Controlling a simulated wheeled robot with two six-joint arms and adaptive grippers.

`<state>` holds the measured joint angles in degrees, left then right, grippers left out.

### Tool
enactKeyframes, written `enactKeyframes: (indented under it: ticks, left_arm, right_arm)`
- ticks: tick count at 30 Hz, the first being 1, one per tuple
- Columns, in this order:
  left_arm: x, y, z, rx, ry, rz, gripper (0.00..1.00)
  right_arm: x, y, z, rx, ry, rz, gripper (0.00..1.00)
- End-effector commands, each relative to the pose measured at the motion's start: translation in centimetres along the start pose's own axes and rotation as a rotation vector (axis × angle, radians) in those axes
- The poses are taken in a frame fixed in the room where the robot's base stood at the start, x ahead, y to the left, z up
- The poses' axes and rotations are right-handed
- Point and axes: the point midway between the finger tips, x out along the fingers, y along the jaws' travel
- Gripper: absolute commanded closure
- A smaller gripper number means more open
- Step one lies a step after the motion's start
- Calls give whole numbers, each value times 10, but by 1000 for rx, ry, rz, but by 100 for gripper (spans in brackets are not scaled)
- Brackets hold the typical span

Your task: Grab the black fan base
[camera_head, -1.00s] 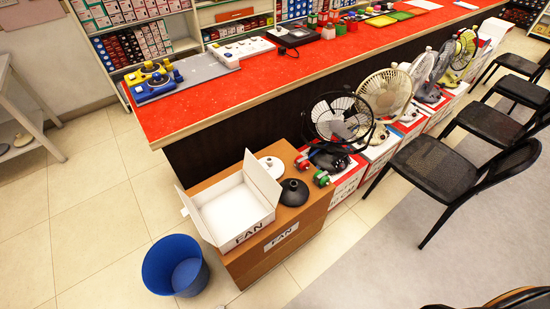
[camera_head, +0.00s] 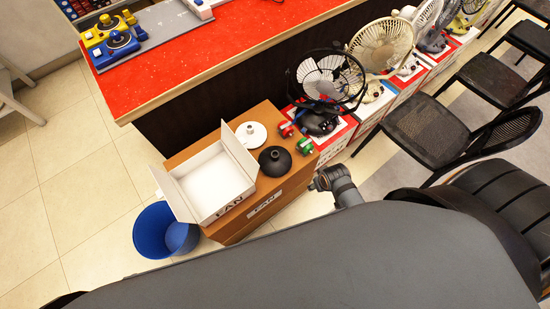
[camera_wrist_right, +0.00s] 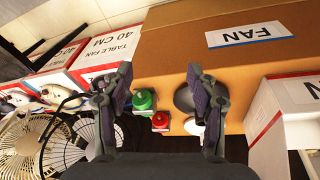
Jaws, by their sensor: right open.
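The black fan base (camera_head: 275,160), a dark cone with a narrow neck, stands on the brown FAN carton (camera_head: 262,215). The white fan base (camera_head: 251,134) is just behind it. My right gripper (camera_head: 328,180) is to the right of the carton, apart from the black base. In the right wrist view, which looks upside down, the open, empty right gripper (camera_wrist_right: 158,78) has the black base (camera_wrist_right: 184,98) behind its right finger, partly hidden. The white base (camera_wrist_right: 192,126) shows little there. My left gripper is not in view.
An open white box (camera_head: 212,183) sits on the carton, left of the black base. Red and green items (camera_head: 305,146) lie on its right. Several fans (camera_head: 330,78) stand along the red counter (camera_head: 230,42). A blue bin (camera_head: 160,232) is at left; chairs (camera_head: 430,135) are at right.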

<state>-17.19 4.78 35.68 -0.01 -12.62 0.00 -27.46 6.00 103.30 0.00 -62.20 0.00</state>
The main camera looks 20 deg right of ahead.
Motion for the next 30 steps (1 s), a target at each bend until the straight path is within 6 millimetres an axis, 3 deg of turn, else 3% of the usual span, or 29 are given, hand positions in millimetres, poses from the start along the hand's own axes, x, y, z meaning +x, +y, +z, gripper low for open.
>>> enactKeyframes:
  ticks: [3, 14, 23, 30]
  left_arm:
    - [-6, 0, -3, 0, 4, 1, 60]
    - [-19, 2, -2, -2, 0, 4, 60]
    - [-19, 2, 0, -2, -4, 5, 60]
    - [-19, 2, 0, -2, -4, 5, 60]
  right_arm:
    - [-44, 1, -21, -3, 21, 1, 41]
    - [-152, 1, -67, 46, 54, 6, 41]
    - [-104, -9, -105, 177, -2, 4, 41]
    - [-51, -36, -142, 257, -55, -11, 41]
